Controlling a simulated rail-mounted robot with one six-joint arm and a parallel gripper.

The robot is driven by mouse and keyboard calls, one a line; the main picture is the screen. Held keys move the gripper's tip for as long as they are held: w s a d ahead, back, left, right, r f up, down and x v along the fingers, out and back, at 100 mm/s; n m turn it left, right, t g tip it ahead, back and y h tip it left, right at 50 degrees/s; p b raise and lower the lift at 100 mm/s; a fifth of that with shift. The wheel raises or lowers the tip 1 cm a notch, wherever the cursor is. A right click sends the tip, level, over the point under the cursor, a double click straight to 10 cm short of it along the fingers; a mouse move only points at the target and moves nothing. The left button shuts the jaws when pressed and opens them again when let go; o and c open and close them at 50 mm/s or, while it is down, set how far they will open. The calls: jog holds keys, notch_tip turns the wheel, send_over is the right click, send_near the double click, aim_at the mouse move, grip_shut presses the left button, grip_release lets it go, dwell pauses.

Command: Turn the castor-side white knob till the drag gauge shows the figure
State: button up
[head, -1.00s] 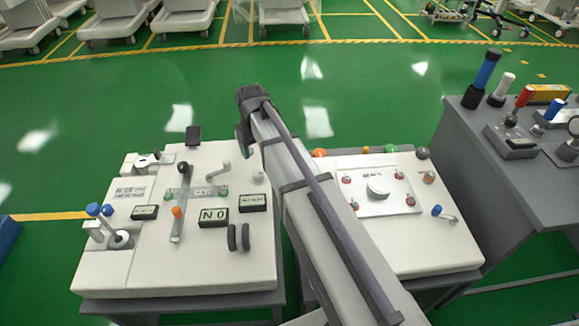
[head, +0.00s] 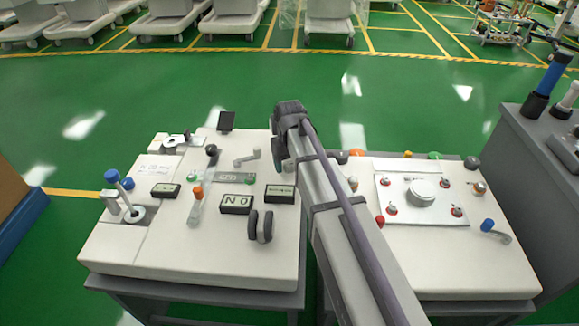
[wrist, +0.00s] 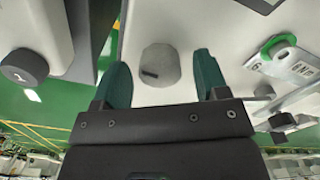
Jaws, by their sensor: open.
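My gripper (head: 283,150) is over the right edge of the left console (head: 120,245) in the head view. In the wrist view its two green fingers (wrist: 160,85) are apart, one on each side of a pale knob (wrist: 160,62) with a dark mark. Whether the fingers touch the knob cannot be told. In the head view my gripper hides this knob. A dark display reading "N 0" (head: 236,204) is on the left console. Two smaller displays, one at its right (head: 280,194) and one farther left (head: 165,190), are too small to read. Which is the drag gauge cannot be told.
An orange-tipped lever (head: 197,192) and dark twin discs (head: 260,226) are on the same console. A grey table (head: 525,165) is farther right.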

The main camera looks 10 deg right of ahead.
jog(key=c, duration=0.9)
jog(key=shift+m, duration=2.8)
jog(key=o, duration=0.9)
jog(key=shift+r, duration=0.1)
